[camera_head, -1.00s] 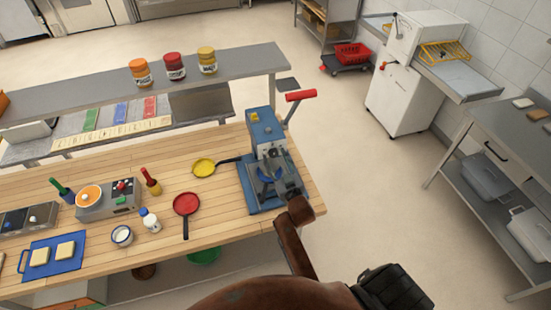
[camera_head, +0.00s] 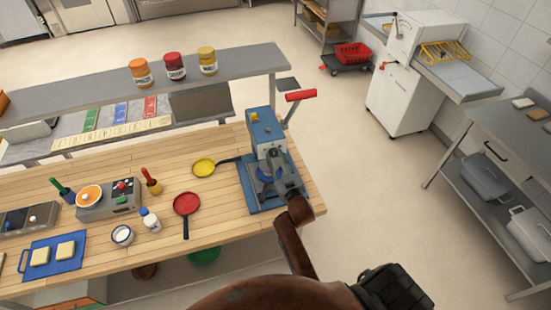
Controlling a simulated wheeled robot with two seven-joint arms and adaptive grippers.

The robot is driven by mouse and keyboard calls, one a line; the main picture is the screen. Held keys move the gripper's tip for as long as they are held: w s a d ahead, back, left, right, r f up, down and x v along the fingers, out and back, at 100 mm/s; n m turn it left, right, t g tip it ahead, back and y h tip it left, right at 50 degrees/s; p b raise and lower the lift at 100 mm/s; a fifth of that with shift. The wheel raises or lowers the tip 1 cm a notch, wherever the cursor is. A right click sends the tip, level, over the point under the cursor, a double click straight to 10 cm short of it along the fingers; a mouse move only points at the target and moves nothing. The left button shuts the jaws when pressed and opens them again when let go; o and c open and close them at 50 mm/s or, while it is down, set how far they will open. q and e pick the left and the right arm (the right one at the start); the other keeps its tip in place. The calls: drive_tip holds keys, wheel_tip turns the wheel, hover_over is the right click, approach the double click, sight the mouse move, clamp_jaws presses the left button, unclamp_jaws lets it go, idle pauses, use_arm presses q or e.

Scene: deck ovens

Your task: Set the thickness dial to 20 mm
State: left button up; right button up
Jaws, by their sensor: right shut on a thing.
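A blue machine (camera_head: 262,128) with a red-handled lever (camera_head: 300,95) stands at the right end of the wooden counter. My right arm reaches up to it from below, and my right gripper (camera_head: 271,166) is at the machine's front. The gripper is shut on a part there, which I take to be the thickness dial. The gripper and arm hide most of that part, and no scale or number can be read. My left gripper is not in view.
On the wooden counter (camera_head: 150,172), a red pan (camera_head: 186,205) and a yellow pan (camera_head: 204,167) lie left of the machine. A steel shelf (camera_head: 105,97) with several jars runs behind. Open floor lies to the right.

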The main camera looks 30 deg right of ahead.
drive_tip(key=n+p, duration=0.1)
drive_tip(key=n, duration=0.1)
drive_tip(key=shift+n, duration=0.4)
drive_tip(key=n, duration=0.2)
drive_tip(key=shift+n, duration=0.3)
drive_tip(key=n, duration=0.5)
drive_tip(key=shift+r+n+p, duration=0.1)
drive_tip(key=shift+n+p, duration=0.25)
drive_tip(key=shift+n, duration=0.05)
drive_tip(key=o, duration=1.2)
drive_tip(key=shift+c, duration=0.2)
